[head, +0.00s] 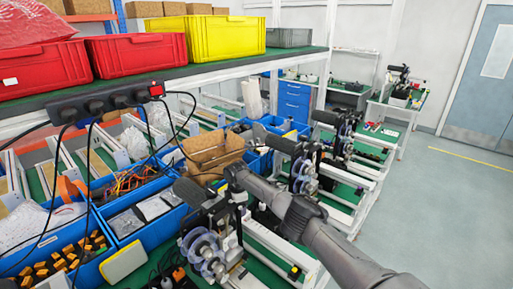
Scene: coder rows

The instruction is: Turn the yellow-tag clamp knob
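My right arm comes in from the lower right, and its gripper (233,174) is at the upper part of the nearest coder machine (208,243). The gripper is small and dark against the machine, so I cannot tell whether its fingers are open, shut or touching anything. The machine has clear round reels, a dark cylinder on top and metal parts. A small orange-yellow spot (294,271) shows on its right, at the white rails. I cannot tell whether it is the yellow tag. No clamp knob can be made out clearly. My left gripper is out of view.
More coder machines (303,165) stand in a row behind, on white rail frames. Blue bins (150,232) with parts and a brown box (213,152) lie left. A shelf above holds red (140,52) and yellow (210,37) crates; black cables hang from its power strip. Open floor lies right.

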